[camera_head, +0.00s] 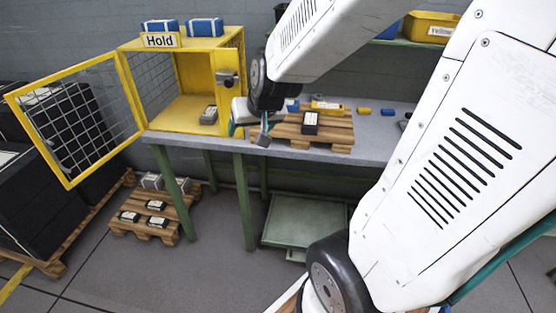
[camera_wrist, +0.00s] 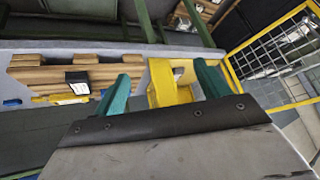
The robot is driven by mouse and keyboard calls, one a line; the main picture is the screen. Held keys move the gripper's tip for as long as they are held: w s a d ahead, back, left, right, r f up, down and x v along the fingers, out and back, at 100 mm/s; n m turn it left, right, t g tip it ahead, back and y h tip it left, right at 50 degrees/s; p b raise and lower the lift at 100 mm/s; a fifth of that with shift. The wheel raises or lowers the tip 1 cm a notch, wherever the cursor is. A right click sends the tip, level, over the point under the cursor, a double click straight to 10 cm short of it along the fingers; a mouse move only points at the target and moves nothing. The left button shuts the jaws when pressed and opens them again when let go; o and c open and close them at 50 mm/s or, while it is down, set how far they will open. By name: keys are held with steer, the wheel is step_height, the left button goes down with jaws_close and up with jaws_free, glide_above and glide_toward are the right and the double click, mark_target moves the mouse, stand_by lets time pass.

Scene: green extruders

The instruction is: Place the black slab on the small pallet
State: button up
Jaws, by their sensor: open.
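A black slab with a pale label (camera_head: 310,122) lies on the small wooden pallet (camera_head: 340,137) on the grey table. Both also show in the wrist view, the slab (camera_wrist: 77,82) and the pallet (camera_wrist: 40,73), left of my fingers. My gripper (camera_head: 250,131) is over the table's front edge, left of that pallet and in front of the yellow cage. In the wrist view its two teal fingers (camera_wrist: 160,72) are spread wide. A yellow part shows between them; I cannot tell whether they touch it. No slab is between the fingers.
The yellow cage (camera_head: 186,43), marked Hold, has its mesh door (camera_head: 72,118) swung open to the left. A grey block (camera_head: 209,115) lies inside. A floor pallet (camera_head: 128,221) carries several labelled dark slabs. Small yellow and blue parts lie behind the table pallet.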

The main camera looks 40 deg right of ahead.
steer(key=s+a+r+n+g, duration=0.1)
steer(key=s+a+r+g, duration=0.1)
steer(key=s, duration=0.4)
steer(key=s+a+r+n+g+y, duration=0.1)
steer(key=s+a+r+n, duration=0.1)
steer(key=s+a, duration=0.2)
steer(key=s+a+r+n+g, duration=0.1)
steer(key=s+a, duration=0.3)
steer(key=s, duration=0.6)
steer(key=shift+s+r+n+g, duration=0.15)
steer(key=shift+r+n+g, duration=0.15)
steer(key=shift+r+g, duration=0.5)
